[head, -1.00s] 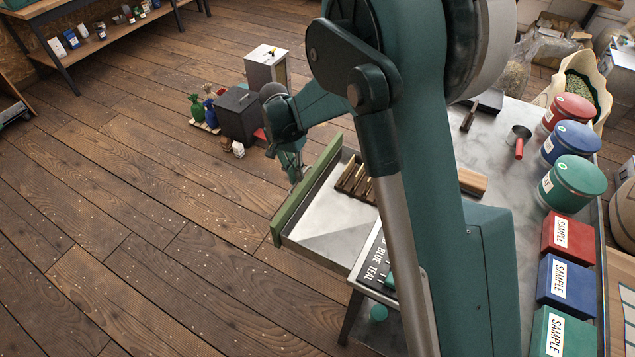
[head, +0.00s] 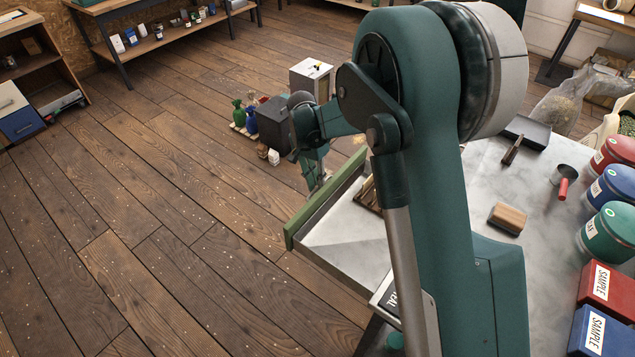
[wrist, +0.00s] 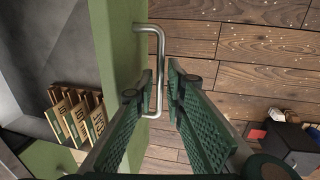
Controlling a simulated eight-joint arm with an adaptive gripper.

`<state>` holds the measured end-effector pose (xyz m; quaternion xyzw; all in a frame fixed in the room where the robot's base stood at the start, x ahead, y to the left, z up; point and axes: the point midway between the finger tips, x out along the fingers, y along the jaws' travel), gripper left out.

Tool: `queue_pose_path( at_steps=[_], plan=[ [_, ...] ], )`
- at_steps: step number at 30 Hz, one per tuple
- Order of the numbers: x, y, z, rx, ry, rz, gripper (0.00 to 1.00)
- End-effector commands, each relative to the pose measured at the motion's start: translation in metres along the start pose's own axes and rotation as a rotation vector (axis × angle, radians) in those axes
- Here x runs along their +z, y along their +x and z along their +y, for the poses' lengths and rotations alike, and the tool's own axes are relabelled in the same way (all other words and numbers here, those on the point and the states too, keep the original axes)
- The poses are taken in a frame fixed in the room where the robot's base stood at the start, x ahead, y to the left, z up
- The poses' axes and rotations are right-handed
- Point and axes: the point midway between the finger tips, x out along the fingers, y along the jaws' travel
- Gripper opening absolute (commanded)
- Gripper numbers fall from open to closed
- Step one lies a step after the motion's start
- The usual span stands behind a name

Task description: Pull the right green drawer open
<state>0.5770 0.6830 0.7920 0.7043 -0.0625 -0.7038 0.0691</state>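The green drawer (head: 325,212) stands pulled out from the metal-topped table, its pale inside partly hidden behind my arm. In the wrist view its green front (wrist: 117,45) carries a bent metal handle (wrist: 161,62).
Another green surface (wrist: 48,160) shows beside the drawer. The tabletop (head: 470,185) holds a wooden block (head: 507,218), a scoop (head: 564,180), canisters and sample boxes. A dark box (head: 271,124) and bottles stand on the floor beyond the gripper. The wooden floor to the left is clear.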

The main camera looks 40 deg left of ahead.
Motion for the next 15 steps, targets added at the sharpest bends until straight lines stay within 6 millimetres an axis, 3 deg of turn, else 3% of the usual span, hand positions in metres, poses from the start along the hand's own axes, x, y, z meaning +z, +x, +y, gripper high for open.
queue_pose_path(
  at_steps=[8, 15],
  plan=[
    [0.000, -0.003, 0.000, 0.000, 0.000, 0.000, 0.13],
    [0.000, -0.019, 0.000, 0.000, 0.000, 0.000, 0.13]
  ],
)
